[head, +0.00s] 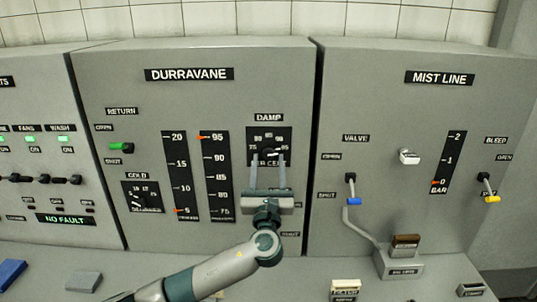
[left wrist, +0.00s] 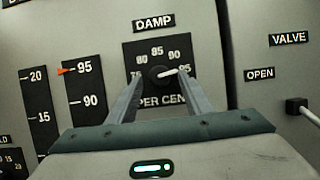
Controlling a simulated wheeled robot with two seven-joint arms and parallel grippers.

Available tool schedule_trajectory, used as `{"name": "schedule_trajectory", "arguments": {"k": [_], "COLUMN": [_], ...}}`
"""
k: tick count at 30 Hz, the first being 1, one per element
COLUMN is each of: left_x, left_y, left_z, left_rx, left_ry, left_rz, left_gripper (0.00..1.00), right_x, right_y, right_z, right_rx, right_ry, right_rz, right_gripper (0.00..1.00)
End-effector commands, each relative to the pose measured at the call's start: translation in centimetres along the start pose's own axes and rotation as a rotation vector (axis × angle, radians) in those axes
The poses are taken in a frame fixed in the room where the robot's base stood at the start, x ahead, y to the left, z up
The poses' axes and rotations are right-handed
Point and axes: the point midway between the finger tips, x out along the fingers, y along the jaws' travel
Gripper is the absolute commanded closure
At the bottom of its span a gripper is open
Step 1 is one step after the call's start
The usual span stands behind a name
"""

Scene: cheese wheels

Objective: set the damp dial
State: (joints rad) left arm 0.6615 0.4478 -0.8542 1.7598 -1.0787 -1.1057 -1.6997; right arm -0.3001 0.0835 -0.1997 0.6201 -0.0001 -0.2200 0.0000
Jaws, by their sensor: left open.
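The damp dial (left wrist: 160,76) is a dark round knob on a black plate under the DAMP label (head: 268,117). Its scale shows 75, 80, 85, 90 and 95 over PER CENT. In the left wrist view its white pointer aims right and slightly up, close to the 95 mark. My left gripper (head: 268,156) is open, with one finger on each side of the knob. I cannot tell whether the fingers touch it. They partly cover the plate in the head view. My right gripper is not in view.
Left of the dial, a vertical gauge (head: 216,180) has its red pointer at 95. The COLD dial (head: 142,197) and green-handled RETURN lever (head: 121,147) are further left. Right, past a panel seam, stands the VALVE lever with a blue handle (head: 354,201). A desk ledge runs below.

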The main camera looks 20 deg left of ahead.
Motion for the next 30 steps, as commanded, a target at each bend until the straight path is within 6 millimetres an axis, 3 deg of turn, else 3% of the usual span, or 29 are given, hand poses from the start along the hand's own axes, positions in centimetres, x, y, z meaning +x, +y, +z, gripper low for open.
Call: {"name": "schedule_trajectory", "arguments": {"k": [5, 15, 16, 21, 30], "left_x": [1.32, 1.53, 1.53, 1.52, 1.48], "left_y": [-0.03, -0.03, -0.03, -0.02, -0.02], "left_z": [0.09, -0.02, -0.02, -0.01, -0.09], "left_rx": [0.000, -0.001, -0.001, -0.001, -0.016], "left_ry": [0.000, 0.000, 0.000, 0.000, 0.000], "left_rz": [-0.001, -0.001, -0.001, 0.000, 0.006], "left_gripper": [0.54, 0.54, 0.56, 0.95, 0.95], "right_x": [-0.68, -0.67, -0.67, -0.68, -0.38], "right_y": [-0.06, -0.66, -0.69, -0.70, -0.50], "right_z": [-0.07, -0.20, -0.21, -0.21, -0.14], "right_rx": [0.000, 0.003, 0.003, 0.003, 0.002], "right_ry": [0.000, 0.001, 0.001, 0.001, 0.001], "right_rz": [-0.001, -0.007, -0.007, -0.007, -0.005], "right_gripper": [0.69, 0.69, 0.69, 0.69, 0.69]}}
